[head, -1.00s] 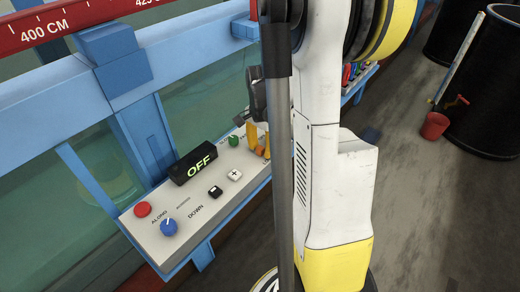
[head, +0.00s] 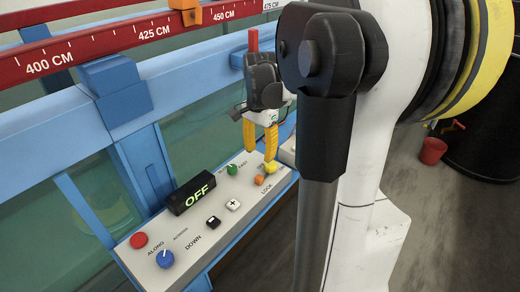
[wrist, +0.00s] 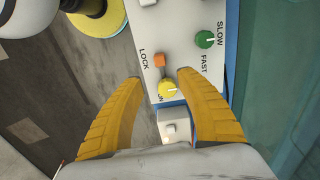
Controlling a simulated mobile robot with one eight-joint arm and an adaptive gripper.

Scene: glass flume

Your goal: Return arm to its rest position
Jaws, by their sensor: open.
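My gripper (head: 260,148) hangs above the far end of the control panel (head: 172,250) in the head view, its yellow fingers pointing down. In the wrist view my gripper (wrist: 158,90) has its two fingers spread wide with nothing between them. My arm's dark joint and grey link cross the middle right of the head view and hide part of the panel's surroundings.
The panel carries an OFF display (head: 192,194), a red button (head: 138,240), a blue knob (head: 165,258), a green knob (head: 232,169) and an orange switch (head: 259,180). A blue flume rail (head: 50,105) runs behind. A red bucket (head: 432,151) stands on the floor at right.

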